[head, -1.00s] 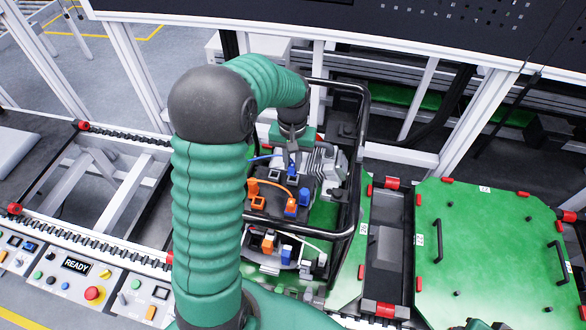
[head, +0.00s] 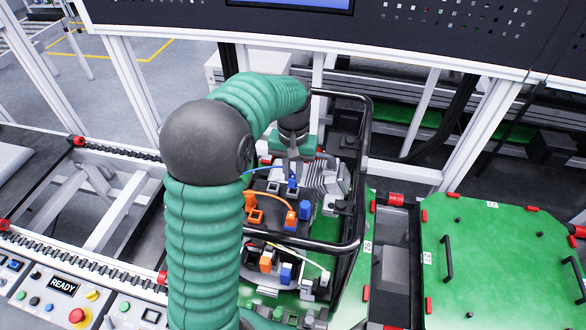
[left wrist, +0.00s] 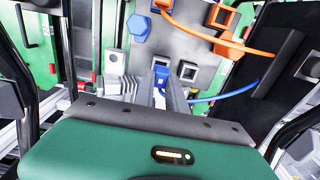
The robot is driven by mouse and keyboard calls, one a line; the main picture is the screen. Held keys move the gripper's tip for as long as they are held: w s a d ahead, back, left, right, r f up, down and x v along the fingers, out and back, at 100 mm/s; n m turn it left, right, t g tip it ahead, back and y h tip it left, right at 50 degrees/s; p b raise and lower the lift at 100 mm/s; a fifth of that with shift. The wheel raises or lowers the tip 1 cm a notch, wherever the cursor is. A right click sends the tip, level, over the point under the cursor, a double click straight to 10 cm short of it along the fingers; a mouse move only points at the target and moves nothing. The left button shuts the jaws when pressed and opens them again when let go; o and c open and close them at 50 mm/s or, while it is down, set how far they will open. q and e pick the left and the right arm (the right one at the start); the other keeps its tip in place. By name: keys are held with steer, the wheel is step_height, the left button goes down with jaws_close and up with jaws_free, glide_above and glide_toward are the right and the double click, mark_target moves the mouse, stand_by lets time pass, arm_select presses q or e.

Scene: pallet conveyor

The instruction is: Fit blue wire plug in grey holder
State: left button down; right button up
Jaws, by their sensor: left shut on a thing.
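My left gripper (head: 293,160) reaches down over the dark block and is shut on the blue wire plug (head: 292,182). In the left wrist view the two fingers (left wrist: 168,90) pinch the plug (left wrist: 159,98), and its blue wire (left wrist: 236,90) curves off to the right. A grey square holder (left wrist: 161,62) lies just beyond the plug in that view. A second grey square socket (left wrist: 187,71) is to its right. The fingers hide part of the plug, so I cannot tell whether it touches the holder. My right gripper is not in view.
An orange plug (head: 291,219) with an orange wire and an orange holder (head: 255,216) sit close by. A blue cap (head: 305,210) stands beside them. A black tube frame (head: 368,150) surrounds the assembly. A green pallet (head: 500,265) lies at the right.

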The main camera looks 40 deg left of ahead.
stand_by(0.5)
arm_select(q)
steer(key=shift+d+f+p, duration=0.1)
steer(key=shift+p, duration=0.2)
stand_by(0.4)
steer(key=shift+f+b, duration=0.45)
steer(key=shift+f, duration=0.65)
steer(key=c, duration=1.3)
jaws_free()
